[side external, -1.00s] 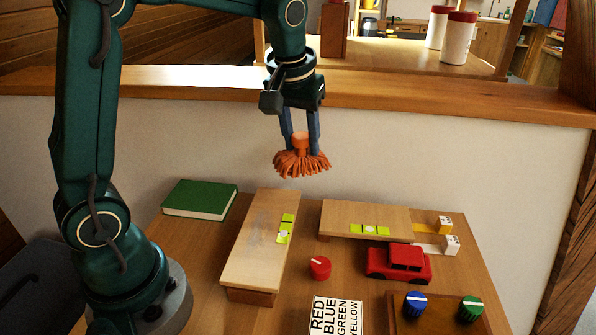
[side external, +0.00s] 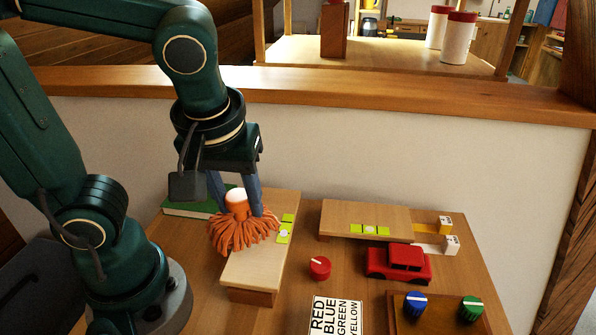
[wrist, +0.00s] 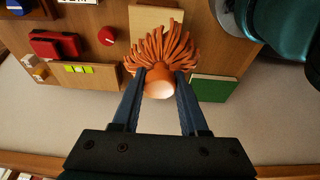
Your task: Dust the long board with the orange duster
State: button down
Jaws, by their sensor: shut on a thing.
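My gripper (side external: 236,200) is shut on the orange duster (side external: 243,235), holding it by its handle with the strands downward. The duster is at the left side of the long board (side external: 258,265), over its middle to far part, and its strands appear to touch the board top. The duster hides the patch of board beneath it. In the wrist view, the duster (wrist: 160,60) sits between the fingers (wrist: 157,85), with part of the long board (wrist: 155,18) showing beyond it.
A level strip (side external: 284,232) lies on the long board's right side. A green book (side external: 188,208) is behind left. To the right are a red knob (side external: 320,268), a shorter board (side external: 350,217), a red car (side external: 398,262) and a word card (side external: 336,316). A wall (side external: 400,150) stands behind.

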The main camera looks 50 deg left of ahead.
jog(key=shift+f, duration=3.2)
jog(key=shift+w+a+f, duration=0.3)
jog(key=shift+w+a, duration=3.85)
jog(key=shift+a, duration=0.05)
jog(key=shift+s+d, duration=4.1)
jog(key=shift+d, duration=0.05)
jog(key=shift+r, duration=4.05)
